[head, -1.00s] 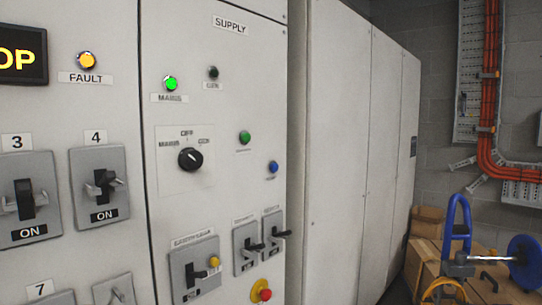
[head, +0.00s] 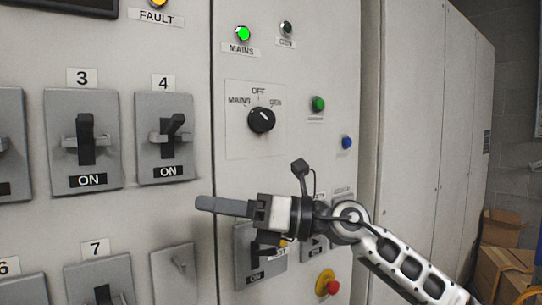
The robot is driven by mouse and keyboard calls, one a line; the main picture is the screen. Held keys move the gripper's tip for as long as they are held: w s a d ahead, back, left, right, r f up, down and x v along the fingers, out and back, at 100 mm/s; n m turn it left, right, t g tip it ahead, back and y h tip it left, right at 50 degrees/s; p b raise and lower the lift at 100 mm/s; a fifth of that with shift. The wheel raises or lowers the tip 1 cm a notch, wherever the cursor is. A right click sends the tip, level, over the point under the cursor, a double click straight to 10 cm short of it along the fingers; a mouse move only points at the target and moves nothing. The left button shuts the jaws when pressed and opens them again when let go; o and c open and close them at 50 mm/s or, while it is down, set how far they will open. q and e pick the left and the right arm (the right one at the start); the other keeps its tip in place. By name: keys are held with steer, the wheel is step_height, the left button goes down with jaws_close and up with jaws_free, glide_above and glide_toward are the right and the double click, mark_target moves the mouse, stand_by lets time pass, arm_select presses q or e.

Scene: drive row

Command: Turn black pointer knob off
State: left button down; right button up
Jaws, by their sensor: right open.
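The black pointer knob (head: 261,120) sits on a pale square plate on the supply cabinet door. MAINS is printed at its upper left, OFF above it and GEN at its upper right. The knob has a small white mark, but I cannot tell surely which label it points to. My right gripper (head: 207,204) comes in from the lower right, below and left of the knob and apart from it. Its fingers point left and are seen from the side; it is open, with nothing seen between them. My left gripper is not in view.
A green MAINS lamp (head: 243,34) is lit above the knob. A green button (head: 318,103) and a blue button (head: 346,142) are to its right. Breaker switches (head: 165,137) stand at left. A red emergency button (head: 327,284) is below my right arm, which partly hides lower switches.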

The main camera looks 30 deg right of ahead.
steer(key=s+d+r+n+t+h+b, duration=0.2)
steer(key=s+d+r+n+h, duration=0.1)
steer(key=d+r+n+h, duration=0.25)
steer(key=m+t+h+b, duration=0.1)
steer(key=m+t+h, duration=0.1)
steer(key=t+h, duration=0.35)
glide_toward(268, 119)
steer(key=shift+g+h, duration=0.65)
steer(key=shift+h, duration=0.15)
steer(key=w+p, duration=0.1)
steer(key=w, duration=0.1)
steer(key=w+a+r+p, duration=0.1)
steer(key=w+p, duration=0.1)
steer(key=w, duration=0.1)
steer(key=w+a+p, duration=0.1)
steer(key=w, duration=0.1)
steer(key=shift+w+r, duration=0.3)
steer(key=shift+w, duration=0.35)
arm_select(q)
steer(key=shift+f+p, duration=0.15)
steer(key=shift+p, duration=0.15)
arm_select(e)
steer(key=shift+w+f, duration=0.1)
steer(key=shift+w, duration=0.15)
steer(key=c, duration=1)
